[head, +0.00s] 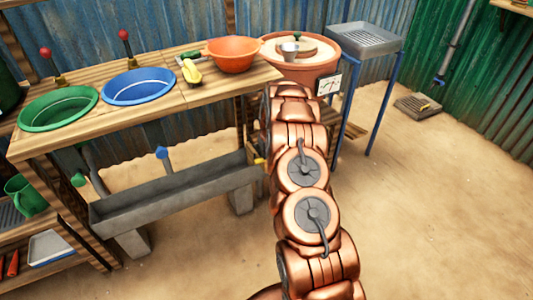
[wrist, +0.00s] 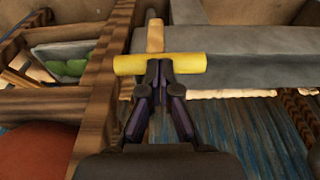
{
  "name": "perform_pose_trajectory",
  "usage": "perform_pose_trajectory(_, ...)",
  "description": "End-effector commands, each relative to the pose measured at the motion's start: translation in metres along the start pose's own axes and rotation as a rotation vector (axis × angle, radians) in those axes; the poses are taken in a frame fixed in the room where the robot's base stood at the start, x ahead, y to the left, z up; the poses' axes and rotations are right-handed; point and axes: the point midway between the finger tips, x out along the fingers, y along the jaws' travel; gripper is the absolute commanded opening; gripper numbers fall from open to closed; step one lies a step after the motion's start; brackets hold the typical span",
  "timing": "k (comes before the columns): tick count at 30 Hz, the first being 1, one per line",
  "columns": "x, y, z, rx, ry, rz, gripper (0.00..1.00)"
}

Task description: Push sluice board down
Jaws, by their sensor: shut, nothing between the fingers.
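The sluice board's yellow crossbar handle (wrist: 130,64) with a short wooden stem (wrist: 155,38) shows in the wrist view, beside the end of the grey trough (wrist: 225,65). In the head view the yellow handle (head: 260,161) shows small at the right end of the trough (head: 170,190), partly behind my arm. My gripper (wrist: 160,66) is shut and empty. Its fingertips overlap the middle of the crossbar in the wrist view; whether they touch it I cannot tell. In the head view my arm hides the gripper. Most of the board is hidden.
A wooden bench (head: 185,97) stands over the trough, carrying green (head: 58,108), blue (head: 138,87) and orange (head: 233,54) basins. A terracotta tub (head: 302,72) and a blue-legged stand (head: 362,40) are behind my arm. The sandy floor on the right is mostly clear.

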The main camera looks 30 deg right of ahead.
Motion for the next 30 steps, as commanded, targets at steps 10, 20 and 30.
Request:
perform_pose_trajectory(10,-0.013,-0.002,0.002,-0.001,-0.005,-0.002,0.00)
perform_pose_trajectory(20,-0.066,-0.003,-0.003,-0.005,0.003,-0.001,0.00)
perform_pose_trajectory(30,-0.122,-0.002,-0.003,-0.002,0.005,0.001,0.00)
